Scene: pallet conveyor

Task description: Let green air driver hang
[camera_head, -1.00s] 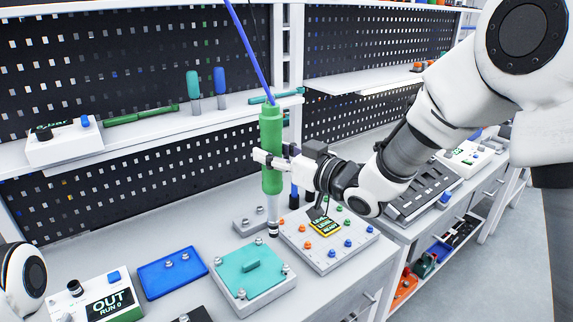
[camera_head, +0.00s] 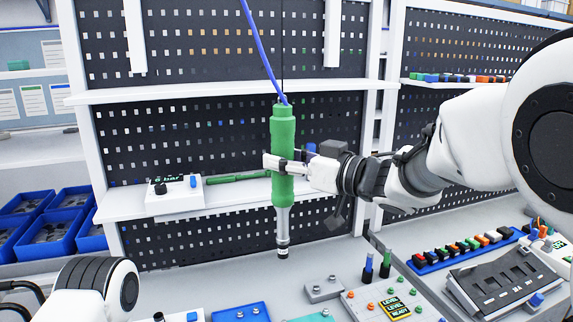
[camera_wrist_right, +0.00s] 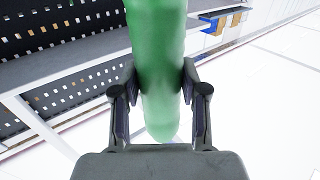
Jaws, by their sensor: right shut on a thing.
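The green air driver (camera_head: 283,130) hangs upright from a blue hose (camera_head: 259,45), with its grey metal nose (camera_head: 283,225) pointing down above the bench. My right gripper (camera_head: 272,164) is shut on the middle of its green body, coming in from the right. In the right wrist view the green body (camera_wrist_right: 158,75) fills the middle between the two dark fingers (camera_wrist_right: 160,105). A thin dark line runs up above the driver beside the hose. Of my left arm only a white and black part shows at the lower left; its gripper is not in view.
On the bench are a panel with coloured buttons (camera_head: 395,303) and two screwdrivers (camera_head: 368,267). Blue bins (camera_head: 47,232) stand at the left. Air around the driver's nose is clear.

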